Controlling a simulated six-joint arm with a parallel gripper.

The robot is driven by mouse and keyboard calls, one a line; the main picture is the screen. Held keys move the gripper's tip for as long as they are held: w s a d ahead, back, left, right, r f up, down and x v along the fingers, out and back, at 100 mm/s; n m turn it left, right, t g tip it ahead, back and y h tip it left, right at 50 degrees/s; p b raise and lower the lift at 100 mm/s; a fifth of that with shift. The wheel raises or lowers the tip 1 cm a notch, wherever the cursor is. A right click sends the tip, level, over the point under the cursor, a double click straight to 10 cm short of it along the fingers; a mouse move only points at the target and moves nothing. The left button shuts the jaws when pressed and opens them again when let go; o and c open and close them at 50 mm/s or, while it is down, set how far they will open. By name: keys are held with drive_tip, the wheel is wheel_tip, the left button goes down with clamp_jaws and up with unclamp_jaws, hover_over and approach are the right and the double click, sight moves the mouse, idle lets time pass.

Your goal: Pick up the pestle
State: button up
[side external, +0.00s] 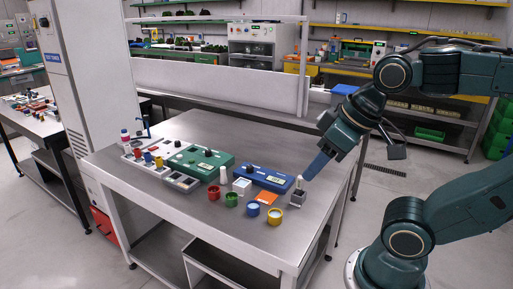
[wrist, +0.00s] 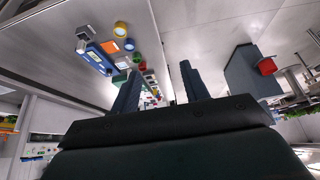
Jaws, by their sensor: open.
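A small pale upright piece (side external: 299,182), which looks like the pestle, stands in or just behind a small dark grey block (side external: 298,199) near the right edge of the table. I cannot tell which, as it is very small. The dark block also seems to show at the upper left of the wrist view (wrist: 83,33), where the pestle cannot be made out. My gripper (side external: 311,172) is above and close to the pale piece, with its blue fingers tilted down to the left. In the wrist view its two fingers (wrist: 158,78) are apart with nothing between them.
The steel table (side external: 200,217) holds a blue case (side external: 262,179), a green case (side external: 200,160), and red (side external: 213,199), green (side external: 231,199), blue (side external: 253,209) and yellow (side external: 274,217) cups. An orange square (side external: 267,198) lies between. The table's front left is clear.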

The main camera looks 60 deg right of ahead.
drive_tip(key=w, duration=0.1)
drive_tip(key=g, duration=0.1)
hover_over(223, 168)
drive_tip(key=s, duration=0.5)
wheel_tip(223, 168, down, 15)
drive_tip(key=shift+d, duration=0.1)
drive_tip(key=shift+f, duration=0.15)
drive_tip(key=x, duration=0.8)
drive_tip(key=shift+f, duration=0.15)
